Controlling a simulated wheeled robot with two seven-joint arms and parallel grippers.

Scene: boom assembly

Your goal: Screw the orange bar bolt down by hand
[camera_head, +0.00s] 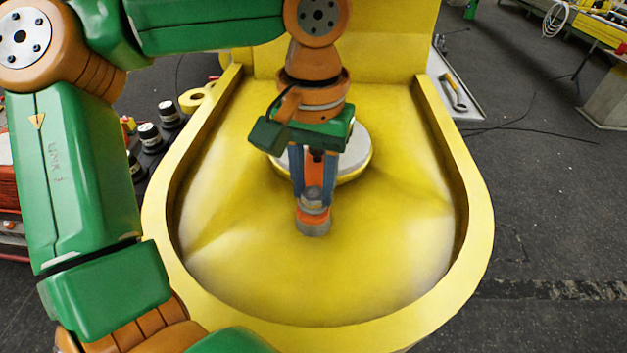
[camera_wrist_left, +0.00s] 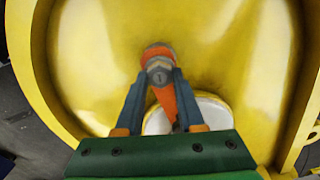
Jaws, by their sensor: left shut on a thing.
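The orange bar bolt (camera_head: 313,214) stands in the middle of the yellow tub-shaped boom part (camera_head: 478,240). It shows a grey head, an orange band and a grey foot. In the left wrist view the bolt's grey top (camera_wrist_left: 159,74) sits between the fingertips, with an orange strip running back toward the gripper's green body. My left gripper (camera_head: 313,190) reaches down from above, its two blue fingers shut on the bolt's upper part. The fingers and gripper body hide some of the bolt. I cannot tell how deep it sits. My right gripper is not in view.
A round pale disc with a yellow rim (camera_head: 353,158) lies just behind the bolt, partly hidden by my gripper. The yellow part has a raised wall around it and a tall panel at the back. Black-and-white cylinders (camera_head: 150,136) stand to the left.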

